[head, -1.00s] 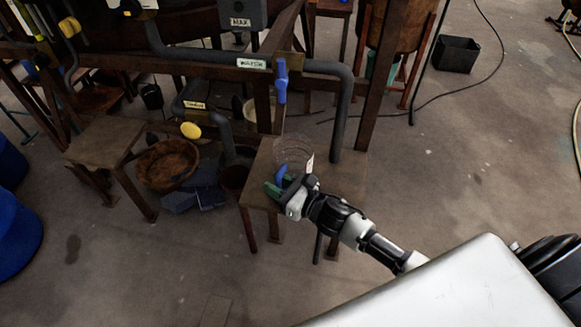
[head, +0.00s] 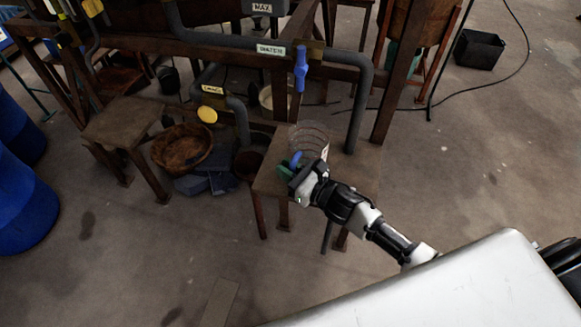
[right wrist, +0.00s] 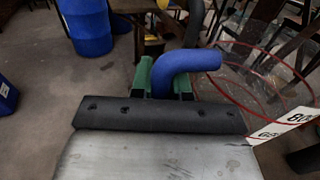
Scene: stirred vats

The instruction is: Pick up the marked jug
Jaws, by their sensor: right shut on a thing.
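The jug (head: 312,138) is clear, with rings of markings and a blue handle. It is over the low brown stand under the water pipe; I cannot tell whether its base touches the top. My right gripper (head: 291,170), with green fingers, is shut on the blue handle. In the right wrist view the handle (right wrist: 186,66) sits between the green fingers (right wrist: 163,82). The jug's clear wall, red rings and a white label with numbers (right wrist: 285,126) show to the right there. My left gripper is not in view.
The stand (head: 350,185) has bare top at its right. A blue-handled valve (head: 300,68) and grey pipe (head: 360,100) are close behind the jug. A wooden bowl (head: 182,148), grey blocks (head: 208,181) and another stand (head: 122,122) are at left. Floor in front is mostly clear.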

